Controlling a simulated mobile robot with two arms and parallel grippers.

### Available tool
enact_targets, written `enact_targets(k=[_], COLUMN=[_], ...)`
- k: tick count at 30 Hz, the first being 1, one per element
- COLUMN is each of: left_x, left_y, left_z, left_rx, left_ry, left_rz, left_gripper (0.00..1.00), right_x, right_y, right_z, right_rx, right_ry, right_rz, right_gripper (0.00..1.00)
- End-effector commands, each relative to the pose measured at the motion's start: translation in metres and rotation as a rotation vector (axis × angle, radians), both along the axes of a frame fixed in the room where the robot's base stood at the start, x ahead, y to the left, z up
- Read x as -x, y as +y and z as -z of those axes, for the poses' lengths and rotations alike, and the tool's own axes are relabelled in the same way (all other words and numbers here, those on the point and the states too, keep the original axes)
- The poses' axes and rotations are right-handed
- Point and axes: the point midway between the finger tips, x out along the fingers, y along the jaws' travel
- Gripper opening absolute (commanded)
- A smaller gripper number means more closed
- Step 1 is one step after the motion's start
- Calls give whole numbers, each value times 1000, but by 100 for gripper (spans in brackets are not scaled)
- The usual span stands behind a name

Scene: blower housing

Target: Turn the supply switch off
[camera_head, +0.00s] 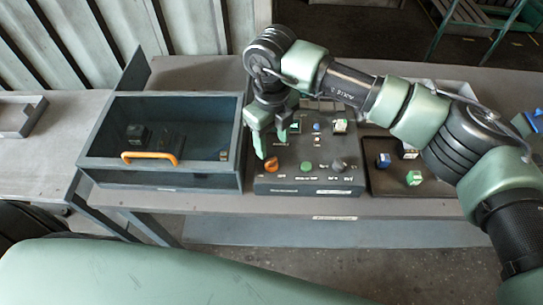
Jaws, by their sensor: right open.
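A dark control panel (310,186) stands on the table below my right arm. Its front row has an orange knob (271,165), a green button (306,167) and a black knob (338,165). The labels are too small to read, so I cannot tell which one is the supply switch. My right gripper (270,143) is open and points down over the panel's left side. Its fingertips are close to the orange knob; I cannot tell if they touch it. The gripper and arm hide the panel's back left part. My left gripper is not in view.
A glass-topped box (110,170) with an orange handle (151,157) stands left of the panel. A dark tray (390,185) with several small blocks lies to the right, partly under my arm. The table's front strip (225,204) is clear.

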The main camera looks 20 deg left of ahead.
Motion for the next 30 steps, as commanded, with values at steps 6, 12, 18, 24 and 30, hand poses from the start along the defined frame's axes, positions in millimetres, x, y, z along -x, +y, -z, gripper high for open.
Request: enact_targets(k=[6,12,18,24,30], left_x=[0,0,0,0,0], left_y=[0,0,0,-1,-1], left_z=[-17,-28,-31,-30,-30], left_rx=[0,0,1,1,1], left_ry=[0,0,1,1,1], left_rz=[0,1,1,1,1], left_gripper=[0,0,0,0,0], right_x=[2,2,2,2,2], right_y=[0,0,1,1,1], right_z=[29,59,73,75,74], right_rx=[1,-2,-4,-5,-5], right_ry=[6,7,5,4,4], right_rz=[-1,-1,-2,-3,-3], right_gripper=[52,52,52,52,7])
